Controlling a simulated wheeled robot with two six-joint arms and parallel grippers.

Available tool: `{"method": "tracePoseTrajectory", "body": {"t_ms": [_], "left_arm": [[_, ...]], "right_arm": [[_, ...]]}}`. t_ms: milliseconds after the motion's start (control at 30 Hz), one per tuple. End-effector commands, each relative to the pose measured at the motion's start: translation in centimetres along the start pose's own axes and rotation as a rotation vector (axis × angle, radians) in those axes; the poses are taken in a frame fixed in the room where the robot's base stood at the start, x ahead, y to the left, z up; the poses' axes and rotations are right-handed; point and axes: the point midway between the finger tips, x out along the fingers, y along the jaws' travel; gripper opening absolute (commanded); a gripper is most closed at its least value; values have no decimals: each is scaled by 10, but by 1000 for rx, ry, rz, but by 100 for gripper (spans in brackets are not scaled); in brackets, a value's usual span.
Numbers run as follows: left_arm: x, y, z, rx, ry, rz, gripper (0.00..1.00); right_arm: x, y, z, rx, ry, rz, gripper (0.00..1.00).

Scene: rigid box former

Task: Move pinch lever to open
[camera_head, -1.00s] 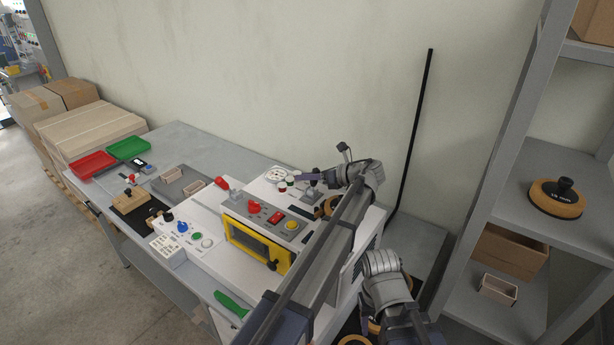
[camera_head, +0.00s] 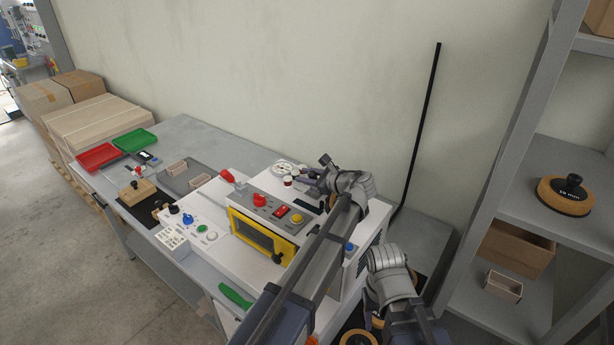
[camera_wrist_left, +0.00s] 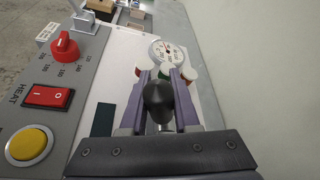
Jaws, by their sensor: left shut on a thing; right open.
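The pinch lever (camera_wrist_left: 158,100), a black rounded handle, stands on the white top of the machine. My left gripper (camera_wrist_left: 161,75) is shut on it, with a purple and grey finger on each side of the handle. In the head view, my left gripper (camera_head: 305,179) is at the back of the machine top, and its arm hides much of the lever. My right gripper (camera_head: 371,302) hangs low at the machine's right side; it is open, though its fingers are hard to make out.
Close by on the machine are a round gauge (camera_wrist_left: 167,51), a red rotary knob (camera_wrist_left: 65,47), a red rocker switch (camera_wrist_left: 47,96) and a yellow button (camera_wrist_left: 30,144). A yellow-framed window (camera_head: 262,238) faces the front. A wall stands behind and a shelf (camera_head: 565,235) at the right.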

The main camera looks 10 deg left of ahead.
Motion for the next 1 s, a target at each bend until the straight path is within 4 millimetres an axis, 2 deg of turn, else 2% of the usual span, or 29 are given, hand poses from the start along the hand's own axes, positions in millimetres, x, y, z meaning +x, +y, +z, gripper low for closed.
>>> {"method": "tracePoseTrajectory", "body": {"t_ms": [667,700,933,1000], "left_arm": [[-1,5,-1,-59,7,-19,0],[-1,5,-1,-59,6,-19,31],[-1,4,0,-56,4,-20,57],[0,4,0,-56,3,-21,60]], "right_arm": [[3,0,0,0,0,0,50],[3,0,0,0,0,0,50],[3,0,0,0,0,0,50],[3,0,0,0,0,0,50]]}}
